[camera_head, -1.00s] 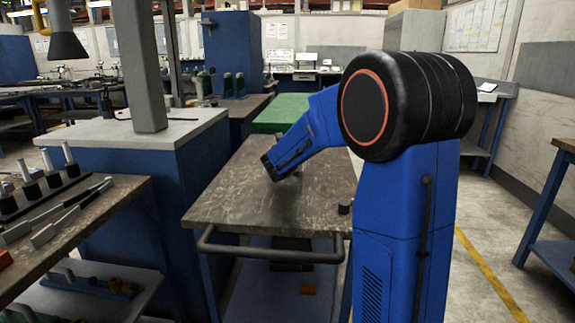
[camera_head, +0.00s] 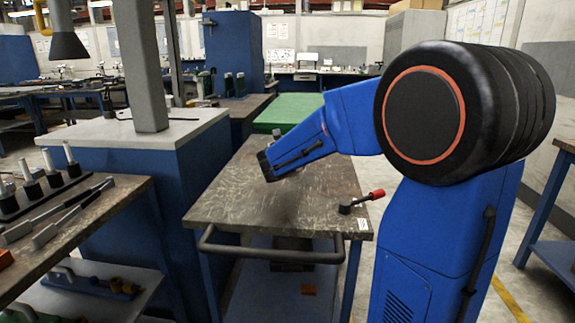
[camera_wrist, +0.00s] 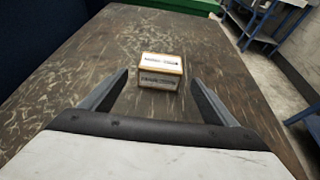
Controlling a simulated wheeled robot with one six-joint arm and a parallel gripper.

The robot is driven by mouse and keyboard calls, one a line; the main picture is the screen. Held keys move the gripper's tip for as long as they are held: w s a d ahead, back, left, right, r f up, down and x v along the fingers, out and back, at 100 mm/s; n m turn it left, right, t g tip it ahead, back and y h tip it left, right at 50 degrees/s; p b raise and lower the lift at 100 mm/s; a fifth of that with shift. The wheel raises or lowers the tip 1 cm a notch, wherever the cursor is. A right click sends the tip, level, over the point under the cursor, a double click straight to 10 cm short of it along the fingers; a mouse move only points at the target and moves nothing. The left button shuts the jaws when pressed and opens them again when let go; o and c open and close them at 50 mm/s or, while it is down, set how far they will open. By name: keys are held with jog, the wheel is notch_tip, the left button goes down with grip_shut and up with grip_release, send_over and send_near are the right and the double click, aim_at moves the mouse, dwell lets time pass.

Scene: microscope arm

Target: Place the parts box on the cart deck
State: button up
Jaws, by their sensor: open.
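The parts box (camera_wrist: 160,72), a small tan box with white labels, appears to rest on the worn brown cart deck (camera_wrist: 60,125) in the wrist view. My gripper (camera_wrist: 160,80) is open, with one finger on each side of the box in the picture and gaps between. I cannot tell whether the fingertips reach as far out as the box. In the head view the cart deck (camera_head: 235,195) is in the middle, and my blue arm hangs over it. The box is not visible there, and the fingers are not clearly seen.
A red-handled lever (camera_head: 362,201) sits at the deck's front right corner. A push handle (camera_head: 265,255) runs along the cart's front. A blue cabinet with a grey post (camera_head: 145,70) stands close on the left. A green surface (camera_head: 288,112) lies beyond the cart.

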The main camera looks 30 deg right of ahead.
jog(key=shift+v, duration=2.3)
